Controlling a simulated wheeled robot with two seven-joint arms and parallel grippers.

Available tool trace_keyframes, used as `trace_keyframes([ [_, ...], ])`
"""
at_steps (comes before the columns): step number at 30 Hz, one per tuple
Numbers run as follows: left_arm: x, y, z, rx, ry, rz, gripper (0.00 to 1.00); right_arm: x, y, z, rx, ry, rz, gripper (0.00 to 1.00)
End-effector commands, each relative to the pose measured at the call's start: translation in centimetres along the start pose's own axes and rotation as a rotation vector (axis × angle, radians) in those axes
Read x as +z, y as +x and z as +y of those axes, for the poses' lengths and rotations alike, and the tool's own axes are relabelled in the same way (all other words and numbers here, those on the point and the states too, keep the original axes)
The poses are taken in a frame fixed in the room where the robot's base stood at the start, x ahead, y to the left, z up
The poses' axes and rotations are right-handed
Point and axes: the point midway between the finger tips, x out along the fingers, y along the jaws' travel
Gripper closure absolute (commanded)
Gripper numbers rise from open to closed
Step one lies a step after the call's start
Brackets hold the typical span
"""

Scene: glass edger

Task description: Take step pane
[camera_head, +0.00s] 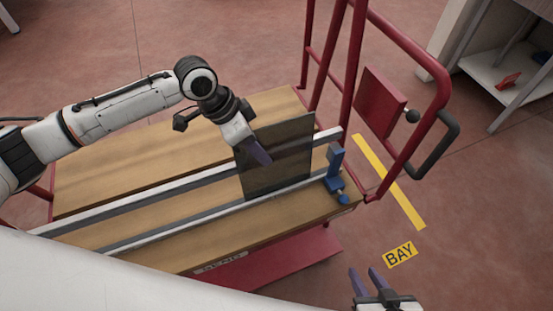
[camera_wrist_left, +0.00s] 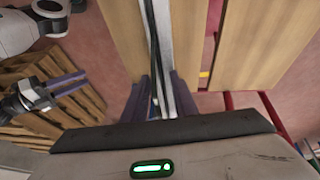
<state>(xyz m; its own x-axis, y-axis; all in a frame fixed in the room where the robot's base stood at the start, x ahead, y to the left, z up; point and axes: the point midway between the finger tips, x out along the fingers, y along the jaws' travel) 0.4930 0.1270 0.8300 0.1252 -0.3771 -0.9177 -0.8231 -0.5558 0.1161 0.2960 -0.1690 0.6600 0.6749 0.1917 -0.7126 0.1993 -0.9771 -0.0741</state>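A dark, see-through pane (camera_head: 288,160) stands upright across the metal rails (camera_head: 185,190) of a wooden-topped red cart, near its right end. My left gripper (camera_head: 256,150) is at the pane's upper left part, one purple finger in front of it. In the left wrist view the two fingers (camera_wrist_left: 160,100) are apart, and the pane (camera_wrist_left: 156,50) shows edge-on as a thin dark line between them. A gap shows, so I see no firm grip. My right gripper (camera_head: 368,277) is open and empty at the bottom of the head view, away from the cart; it also shows in the left wrist view (camera_wrist_left: 68,84).
A blue stop (camera_head: 335,175) with a knob stands on the rails just right of the pane. The cart's red tube frame (camera_head: 350,60) rises behind it. A yellow strip (camera_head: 390,182) and BAY label (camera_head: 400,255) mark the floor. A wooden pallet (camera_wrist_left: 40,110) is below my right gripper.

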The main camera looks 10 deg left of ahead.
Motion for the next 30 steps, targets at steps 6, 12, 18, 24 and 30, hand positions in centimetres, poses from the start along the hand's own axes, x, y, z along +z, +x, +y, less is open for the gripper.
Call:
trace_keyframes([
  [6, 0.02, 0.02, -0.01, 0.000, 0.000, 0.000, 0.79, -0.03, 0.00, 0.01, 0.000, 0.000, 0.001, 0.70],
  [12, 0.02, 0.00, 0.00, 0.000, 0.000, 0.000, 1.00, -0.04, 0.01, 0.01, 0.000, 0.000, 0.001, 0.70],
  [18, 0.02, -0.02, 0.01, 0.000, 0.000, 0.000, 1.00, -0.04, 0.00, 0.00, 0.000, 0.000, 0.001, 0.70],
  [24, 0.02, -0.03, 0.01, 0.000, 0.000, -0.001, 1.00, -0.03, 0.00, 0.00, 0.000, 0.000, 0.000, 0.70],
  [30, 0.02, -0.04, 0.01, 0.001, 0.000, -0.001, 1.00, -0.03, 0.00, -0.01, 0.000, 0.000, 0.000, 0.70],
])
